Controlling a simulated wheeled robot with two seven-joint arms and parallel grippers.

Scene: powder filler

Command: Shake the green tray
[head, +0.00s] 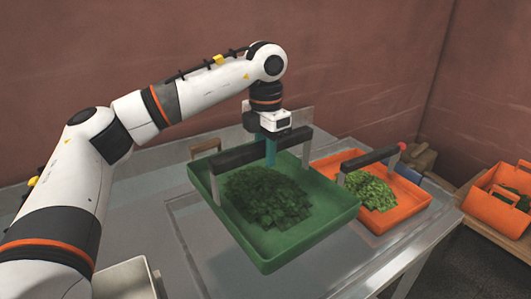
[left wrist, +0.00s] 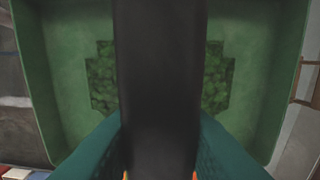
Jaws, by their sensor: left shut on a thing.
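The green tray (head: 290,240) is in the middle of the head view, with a pile of dark green leaves (head: 266,198) in it. A dark bar handle (head: 240,155) on light posts spans it. My left gripper (head: 271,152) is shut on this handle from above. The tray looks raised over the table and slightly tilted. In the left wrist view the handle (left wrist: 158,90) runs between the teal fingers and hides the middle of the leaves (left wrist: 217,80); the tray floor (left wrist: 65,85) shows on both sides. My right gripper is not in view.
An orange tray (head: 407,205) with lighter green leaves and its own dark handle stands close on the right. An orange basket (head: 490,207) sits on a wooden surface farther right. A pale container (head: 125,280) is at the lower left. The grey table (head: 350,280) is clear in front.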

